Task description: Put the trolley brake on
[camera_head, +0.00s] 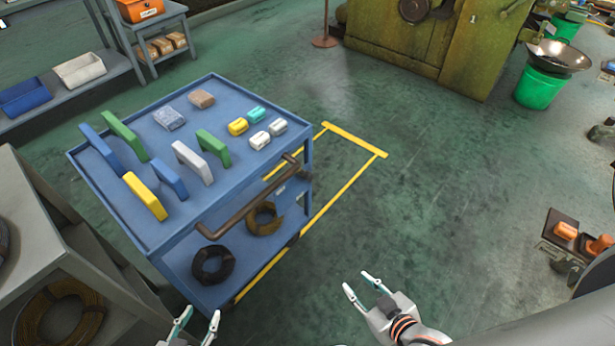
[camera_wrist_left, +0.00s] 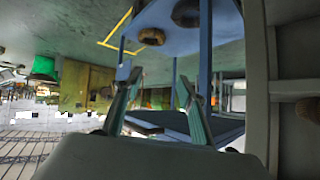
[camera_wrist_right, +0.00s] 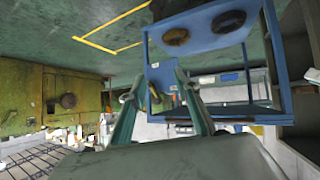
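The blue trolley (camera_head: 220,225) stands left of centre in the head view, with a brown push handle (camera_head: 247,205) along its near right side. I cannot make out the brake itself. Below the handle its lower shelf holds coils. My left gripper (camera_head: 197,322) is at the bottom edge, in front of the trolley, open and empty. My right gripper (camera_head: 362,285) is open and empty above the floor, right of the trolley and apart from it. The trolley also shows upside down in the left wrist view (camera_wrist_left: 228,35) and the right wrist view (camera_wrist_right: 205,45).
Yellow floor lines (camera_head: 340,195) run beside and under the trolley. A grey shelf (camera_head: 75,250) stands close on the left. A green machine (camera_head: 430,45) and a green bucket (camera_head: 540,88) are at the back.

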